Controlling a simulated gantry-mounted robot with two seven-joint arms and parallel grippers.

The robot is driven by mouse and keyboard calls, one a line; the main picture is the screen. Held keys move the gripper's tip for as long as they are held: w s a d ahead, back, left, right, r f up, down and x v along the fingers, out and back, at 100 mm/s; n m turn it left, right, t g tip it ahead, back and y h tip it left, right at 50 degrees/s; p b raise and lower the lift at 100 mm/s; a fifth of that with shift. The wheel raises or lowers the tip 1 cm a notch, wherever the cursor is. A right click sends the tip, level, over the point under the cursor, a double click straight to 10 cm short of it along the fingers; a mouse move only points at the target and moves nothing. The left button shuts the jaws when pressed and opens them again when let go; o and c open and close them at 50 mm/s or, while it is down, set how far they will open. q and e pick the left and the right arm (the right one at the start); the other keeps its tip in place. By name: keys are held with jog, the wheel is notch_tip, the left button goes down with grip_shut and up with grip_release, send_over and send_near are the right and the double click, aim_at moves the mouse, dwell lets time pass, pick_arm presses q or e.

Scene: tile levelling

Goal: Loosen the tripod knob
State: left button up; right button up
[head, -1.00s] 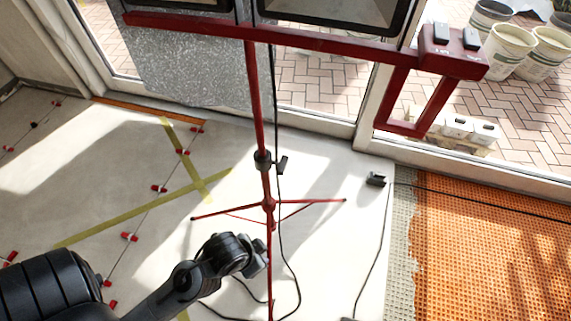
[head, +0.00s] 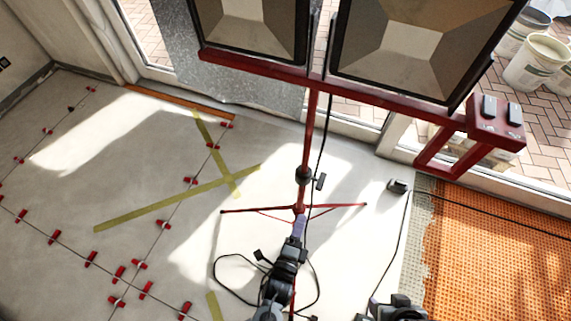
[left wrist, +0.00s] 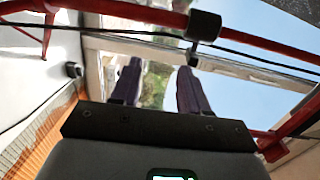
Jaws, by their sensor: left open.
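The red tripod pole (head: 309,135) stands upright, its legs spread on the floor. A black collar (head: 303,175) sits on the pole, and the dark knob (head: 320,181) sticks out on its right side. In the left wrist view the pole runs across the top, with the collar (left wrist: 204,25) and the knob (left wrist: 193,54) below it. My left gripper (head: 299,222) is in front of the tripod, below the collar in the head view. In the left wrist view its two fingers (left wrist: 158,72) are apart and empty, with the knob beyond their tips.
Two work lamps (head: 410,40) hang on a red crossbar (head: 350,83) above the collar. A black cable runs down beside the pole and loops on the floor. Red levelling clips (head: 90,258) dot the tiles at left. Orange matting (head: 490,255) lies at right. Part of my right arm shows at the bottom.

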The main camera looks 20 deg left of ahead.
pick_arm(q)
jog(key=p, duration=0.1)
send_near(324, 173)
jog(key=s+f, duration=0.2)
jog(key=s, duration=0.1)
jog(key=shift+t+h, duration=0.3)
jog(key=shift+t, duration=0.1)
jog(key=w+b, duration=0.2)
jog(key=w, duration=0.3)
jog(key=w+b, duration=0.2)
jog(key=w, duration=0.3)
jog(key=shift+w+d+r, duration=0.2)
jog(key=shift+w, duration=0.05)
jog(key=shift+c, duration=0.4)
grip_shut()
